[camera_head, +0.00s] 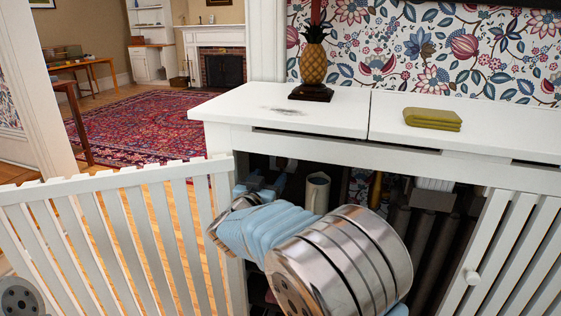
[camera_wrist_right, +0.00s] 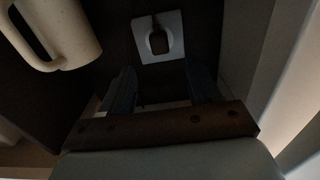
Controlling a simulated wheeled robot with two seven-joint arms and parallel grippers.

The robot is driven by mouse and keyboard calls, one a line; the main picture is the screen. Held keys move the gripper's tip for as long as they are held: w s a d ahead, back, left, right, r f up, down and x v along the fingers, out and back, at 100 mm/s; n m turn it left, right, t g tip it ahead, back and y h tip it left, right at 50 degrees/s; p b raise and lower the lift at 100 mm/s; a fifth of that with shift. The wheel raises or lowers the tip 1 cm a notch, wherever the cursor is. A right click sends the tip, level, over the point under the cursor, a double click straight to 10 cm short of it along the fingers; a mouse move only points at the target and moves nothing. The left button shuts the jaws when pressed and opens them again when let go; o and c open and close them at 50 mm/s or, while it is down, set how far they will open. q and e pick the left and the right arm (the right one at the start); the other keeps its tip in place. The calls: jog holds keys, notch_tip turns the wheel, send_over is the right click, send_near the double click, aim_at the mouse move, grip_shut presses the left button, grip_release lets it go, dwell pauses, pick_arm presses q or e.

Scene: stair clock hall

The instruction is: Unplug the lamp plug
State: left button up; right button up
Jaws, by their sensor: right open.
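The pineapple-shaped lamp base (camera_head: 313,65) stands on the white cabinet top, its upper part cut off by the frame. In the right wrist view a pale wall plate (camera_wrist_right: 175,22) has a dark rounded shape (camera_wrist_right: 158,41) at its middle; I cannot tell for sure whether this is the plug or a socket opening. My right gripper (camera_wrist_right: 161,88) is open and empty, its two fingers apart below the plate. In the head view my right arm reaches into the open cabinet, and the gripper (camera_head: 262,184) is partly hidden there. My left gripper is not in view.
A cream mug (camera_head: 317,192) stands inside and shows close at left in the wrist view (camera_wrist_right: 75,28). A folded green cloth (camera_head: 432,118) lies on top.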

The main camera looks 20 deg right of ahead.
aim_at(280, 163)
jog(key=b+x, duration=0.1)
jog(key=x, duration=0.4)
jog(key=shift+f, duration=0.1)
jog(key=shift+p+x, duration=0.6)
jog(key=shift+x, duration=1.35)
jog(key=shift+p, duration=0.85)
grip_shut()
jog(key=shift+s, duration=0.1)
jog(key=shift+v, duration=2.95)
